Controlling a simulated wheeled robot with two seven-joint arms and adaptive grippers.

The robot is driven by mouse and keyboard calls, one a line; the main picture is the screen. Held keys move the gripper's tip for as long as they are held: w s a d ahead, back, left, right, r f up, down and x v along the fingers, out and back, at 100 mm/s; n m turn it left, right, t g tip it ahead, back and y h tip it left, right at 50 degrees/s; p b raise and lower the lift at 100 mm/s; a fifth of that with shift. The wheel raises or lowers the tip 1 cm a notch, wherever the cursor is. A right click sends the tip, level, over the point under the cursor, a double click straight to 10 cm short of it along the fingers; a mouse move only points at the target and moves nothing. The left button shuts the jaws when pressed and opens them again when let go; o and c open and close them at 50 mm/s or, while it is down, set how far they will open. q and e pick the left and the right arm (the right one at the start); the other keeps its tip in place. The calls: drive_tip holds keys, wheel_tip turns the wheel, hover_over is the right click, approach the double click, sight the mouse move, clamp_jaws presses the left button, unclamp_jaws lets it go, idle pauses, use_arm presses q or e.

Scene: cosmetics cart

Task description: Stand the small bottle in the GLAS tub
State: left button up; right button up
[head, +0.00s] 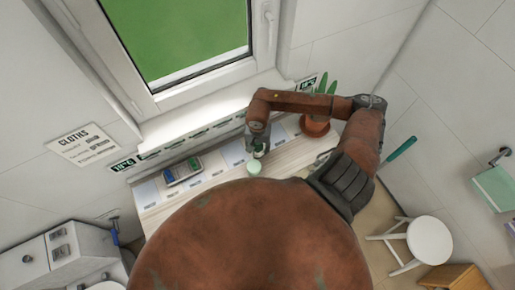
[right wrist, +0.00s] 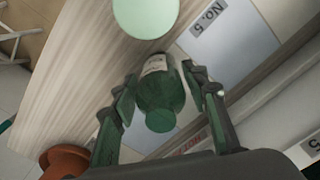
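In the right wrist view, the small bottle (right wrist: 160,93) is dark green with a pale label and a round cap towards the camera. A pale green round thing (right wrist: 145,14), perhaps the GLAS tub, is just beyond the bottle, cut by the top edge; no lettering shows. In the head view this round thing (head: 254,167) is on the counter, just below my right gripper (head: 259,153). My left gripper is not in view.
The pale wooden counter (head: 150,213) has labelled cards along the window side. A small tray (head: 183,172) with coloured items is to the left. A potted plant (head: 316,124) stands right of my gripper. A white stool (head: 429,239) is on the floor at right.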

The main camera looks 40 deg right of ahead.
drive_tip(key=shift+o, duration=0.9)
drive_tip(key=shift+r, duration=0.1)
